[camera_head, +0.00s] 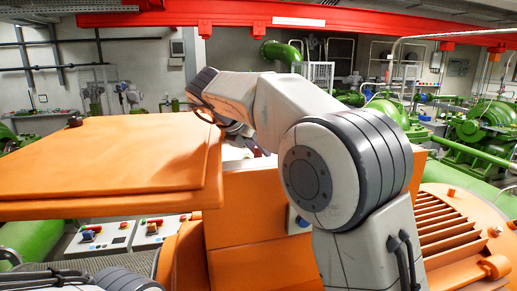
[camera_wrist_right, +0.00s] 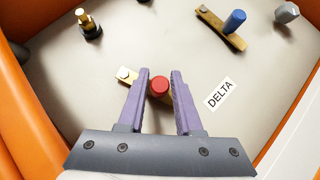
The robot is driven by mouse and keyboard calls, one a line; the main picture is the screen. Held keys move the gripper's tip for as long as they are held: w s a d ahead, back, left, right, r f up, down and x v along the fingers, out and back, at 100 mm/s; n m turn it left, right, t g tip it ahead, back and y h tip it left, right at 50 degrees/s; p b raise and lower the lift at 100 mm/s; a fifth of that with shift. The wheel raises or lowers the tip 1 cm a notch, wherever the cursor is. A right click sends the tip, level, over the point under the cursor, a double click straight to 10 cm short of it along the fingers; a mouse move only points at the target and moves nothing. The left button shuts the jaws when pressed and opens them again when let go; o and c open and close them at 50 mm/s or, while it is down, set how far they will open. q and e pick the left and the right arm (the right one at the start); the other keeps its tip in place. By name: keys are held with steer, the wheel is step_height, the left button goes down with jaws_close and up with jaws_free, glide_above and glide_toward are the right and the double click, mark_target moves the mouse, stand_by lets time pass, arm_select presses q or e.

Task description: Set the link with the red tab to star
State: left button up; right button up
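In the right wrist view, the red tab (camera_wrist_right: 160,85) is a round red knob between the fingertips of my right gripper (camera_wrist_right: 160,80). The fingers are purple and stand apart on either side of it, with little gap; contact is unclear. A brass link (camera_wrist_right: 126,75) with a bolt head shows left of the left finger; the rest of it is hidden. A white "DELTA" label (camera_wrist_right: 219,93) lies right of the fingers. No star label shows. In the head view, my right arm reaches into the orange case (camera_head: 250,205), which hides its gripper. My left gripper is out of view.
A link with a blue tab (camera_wrist_right: 235,20) lies at the upper right. Orange walls (camera_wrist_right: 20,110) bound the case. An orange panel (camera_head: 110,160) sticks out left.

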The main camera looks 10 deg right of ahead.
jaws_close()
steer(key=shift+w+d+f+n+t+y+b, duration=0.1)
steer(key=shift+d+n+t+y+b, duration=0.25)
steer(key=shift+n+b, duration=0.35)
steer(key=shift+w+d+n+t+y+b, duration=0.15)
steer(key=shift+d+n+t+y+b, duration=0.2)
steer(key=shift+n, duration=0.35)
steer(key=shift+w+d+n+t+y, duration=0.15)
steer(key=shift+n+t+y, duration=0.15)
steer(key=shift+n+y, duration=0.25)
steer(key=shift+w+d+n+t+y+p, duration=0.15)
steer(key=shift+w+n+y+p, duration=0.1)
steer(key=shift+n+y, duration=0.25)
steer(key=shift+w+d+n+t+y+p, duration=0.15)
steer(key=shift+n+y+p, duration=0.1)
steer(key=shift+n, duration=0.4)
